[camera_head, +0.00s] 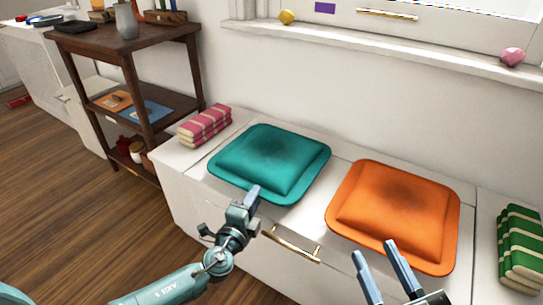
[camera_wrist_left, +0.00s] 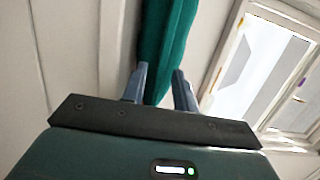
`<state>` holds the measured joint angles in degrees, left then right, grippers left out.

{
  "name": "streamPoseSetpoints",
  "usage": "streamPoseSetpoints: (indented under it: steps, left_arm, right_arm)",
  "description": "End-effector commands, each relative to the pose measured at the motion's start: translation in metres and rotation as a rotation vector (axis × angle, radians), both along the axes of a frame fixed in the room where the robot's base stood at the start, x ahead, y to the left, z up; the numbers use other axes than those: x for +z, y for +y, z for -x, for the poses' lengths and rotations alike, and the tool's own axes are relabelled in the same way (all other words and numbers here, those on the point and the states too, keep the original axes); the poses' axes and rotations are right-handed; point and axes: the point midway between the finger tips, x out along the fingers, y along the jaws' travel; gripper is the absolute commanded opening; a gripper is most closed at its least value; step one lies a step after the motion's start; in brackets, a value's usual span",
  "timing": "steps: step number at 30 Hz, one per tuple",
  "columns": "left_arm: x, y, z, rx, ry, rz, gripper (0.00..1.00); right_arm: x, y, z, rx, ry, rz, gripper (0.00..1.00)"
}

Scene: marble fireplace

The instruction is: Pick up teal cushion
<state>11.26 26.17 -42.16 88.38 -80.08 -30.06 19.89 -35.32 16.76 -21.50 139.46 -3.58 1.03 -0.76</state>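The teal cushion (camera_head: 272,160) lies flat on the white bench, left of the orange cushion. My left gripper (camera_head: 250,198) is at its near edge in the head view. In the left wrist view the teal cushion (camera_wrist_left: 166,45) reaches in between the two fingers of my left gripper (camera_wrist_left: 160,78), with a finger on each side of its edge. The fingers stand apart; firm contact cannot be made out. My right gripper (camera_head: 384,262) is open and empty in front of the orange cushion's near edge.
An orange cushion (camera_head: 394,213) lies right of the teal one. Pink striped cloths (camera_head: 205,125) and green striped cloths (camera_head: 521,246) lie at the bench ends. A gold handle (camera_head: 291,245) is on the bench front. A dark wooden shelf (camera_head: 130,50) stands at the left.

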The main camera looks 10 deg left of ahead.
Motion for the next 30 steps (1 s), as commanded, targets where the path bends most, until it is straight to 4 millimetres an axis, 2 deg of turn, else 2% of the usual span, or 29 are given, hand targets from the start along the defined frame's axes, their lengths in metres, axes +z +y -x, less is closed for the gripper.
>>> streamPoseSetpoints:
  steps: [1, 10, 25, 30]
  left_arm:
    - [0.0, 0.0, 0.0, 0.0, 0.0, 0.0, 0.25]
    - [0.0, 0.0, 0.0, 0.0, 0.0, 0.0, 0.0]
    - [0.003, 0.0, -0.001, 0.001, -0.004, 0.0, 0.0]
    - [0.022, 0.0, -0.001, 0.001, -0.006, 0.002, 0.0]
  right_arm:
    - [0.0, 0.0, 0.0, 0.0, 0.0, 0.0, 0.36]
    - [0.0, 0.0, 0.0, 0.003, 0.0, 0.003, 0.36]
    - [0.003, 0.0, 0.0, 0.004, -0.006, 0.002, 0.36]
    - [0.015, 0.0, 0.0, 0.0, -0.016, 0.019, 0.36]
